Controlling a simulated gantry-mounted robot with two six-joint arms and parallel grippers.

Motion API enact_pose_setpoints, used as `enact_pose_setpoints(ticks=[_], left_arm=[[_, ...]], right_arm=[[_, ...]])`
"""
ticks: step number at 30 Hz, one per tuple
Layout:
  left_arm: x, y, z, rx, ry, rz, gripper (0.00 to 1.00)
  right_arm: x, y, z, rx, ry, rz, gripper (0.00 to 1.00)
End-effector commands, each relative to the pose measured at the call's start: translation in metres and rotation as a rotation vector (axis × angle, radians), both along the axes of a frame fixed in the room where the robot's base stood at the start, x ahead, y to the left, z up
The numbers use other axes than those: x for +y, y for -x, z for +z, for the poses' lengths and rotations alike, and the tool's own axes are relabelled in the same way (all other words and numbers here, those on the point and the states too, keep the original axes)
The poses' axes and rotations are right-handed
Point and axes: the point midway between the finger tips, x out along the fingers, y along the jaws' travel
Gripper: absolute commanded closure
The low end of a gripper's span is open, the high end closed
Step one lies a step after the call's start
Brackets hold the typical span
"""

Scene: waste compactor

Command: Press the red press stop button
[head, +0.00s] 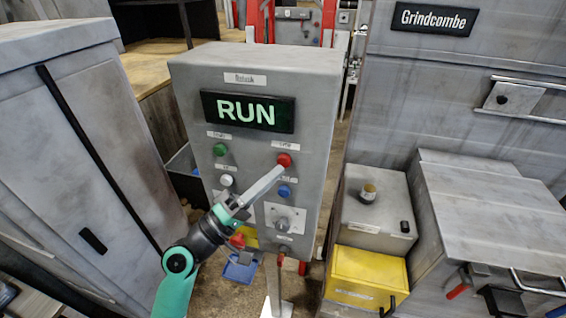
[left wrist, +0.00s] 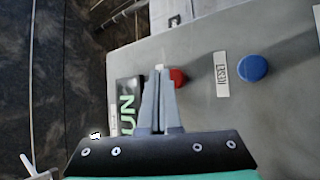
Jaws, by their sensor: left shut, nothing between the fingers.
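The red button (head: 284,160) is on the right side of the grey control panel (head: 300,75), below the lit RUN display (head: 248,111). A small label sits above it, too small to read surely. My left gripper (head: 279,172) is shut and empty, its fingertips right at the lower left edge of the red button. In the left wrist view the closed fingertips (left wrist: 160,72) partly cover the red button (left wrist: 178,78). Whether they touch it, I cannot tell. My right gripper is not in view.
A blue button (head: 285,191) sits just below, with a RESET label in the wrist view. Green (head: 220,150) and white (head: 226,180) buttons are on the left, and a grey knob (head: 283,222) lower. A yellow box (head: 365,277) stands to the right. A grey cabinet (head: 75,150) is at left.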

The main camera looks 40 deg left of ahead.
Motion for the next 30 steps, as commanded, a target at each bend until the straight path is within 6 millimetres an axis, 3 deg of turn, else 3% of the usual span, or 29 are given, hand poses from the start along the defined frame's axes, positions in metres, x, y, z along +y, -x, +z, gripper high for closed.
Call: enact_pose_setpoints(ticks=[30], left_arm=[[0.006, -0.01, 0.0, 0.0, 0.0, 0.0, 1.0]], right_arm=[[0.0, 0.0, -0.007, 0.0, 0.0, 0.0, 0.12]])
